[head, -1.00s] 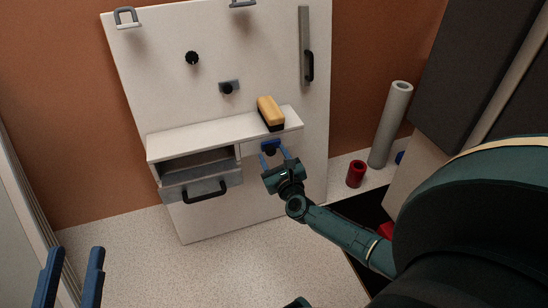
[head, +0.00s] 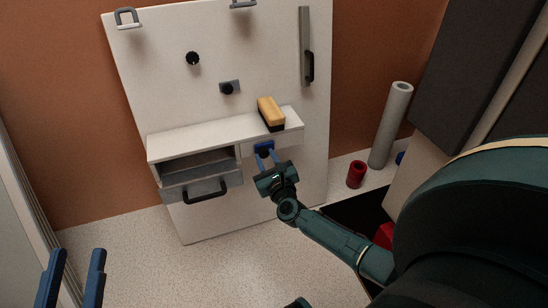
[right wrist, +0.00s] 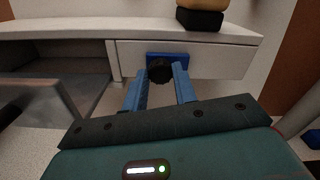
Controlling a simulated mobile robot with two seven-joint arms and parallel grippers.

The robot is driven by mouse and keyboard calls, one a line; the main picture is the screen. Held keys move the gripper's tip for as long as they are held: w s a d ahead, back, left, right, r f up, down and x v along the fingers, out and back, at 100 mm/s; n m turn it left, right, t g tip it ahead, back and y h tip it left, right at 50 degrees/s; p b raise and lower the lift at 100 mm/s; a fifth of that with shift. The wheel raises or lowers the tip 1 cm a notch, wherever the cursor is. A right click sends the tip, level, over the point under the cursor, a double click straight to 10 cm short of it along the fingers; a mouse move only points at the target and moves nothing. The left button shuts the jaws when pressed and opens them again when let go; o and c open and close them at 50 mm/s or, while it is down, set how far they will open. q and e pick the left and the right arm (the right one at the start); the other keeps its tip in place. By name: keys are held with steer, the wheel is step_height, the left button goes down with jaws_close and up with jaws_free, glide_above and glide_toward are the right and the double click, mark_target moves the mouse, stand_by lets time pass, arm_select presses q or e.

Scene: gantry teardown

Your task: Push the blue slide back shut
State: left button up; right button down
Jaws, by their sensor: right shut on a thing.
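The blue slide (head: 263,145) is a small blue plate on the white front under the shelf, to the right of the open drawer. In the right wrist view the blue slide (right wrist: 181,57) has a round black knob (right wrist: 159,69) on it. My right gripper (head: 265,157) has its two blue fingers on either side of this knob and is shut on it. The fingers and the knob hide part of the slide. My left gripper (head: 71,270) is open and empty at the lower left, far from the slide.
A grey drawer (head: 172,191) with a black handle stands open left of the slide. A yellow and black block (head: 269,110) sits on the white shelf (head: 195,136) above. A red cylinder (head: 356,174) and a grey tube (head: 391,125) stand to the right.

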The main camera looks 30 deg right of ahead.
steer(key=shift+w+a, duration=0.25)
steer(key=shift+a, duration=0.85)
steer(key=c, duration=1.1)
jaws_free()
steer(key=p+v, duration=0.2)
steer(key=v, duration=1.1)
steer(key=shift+p, duration=0.4)
steer(key=shift+s+f, duration=0.1)
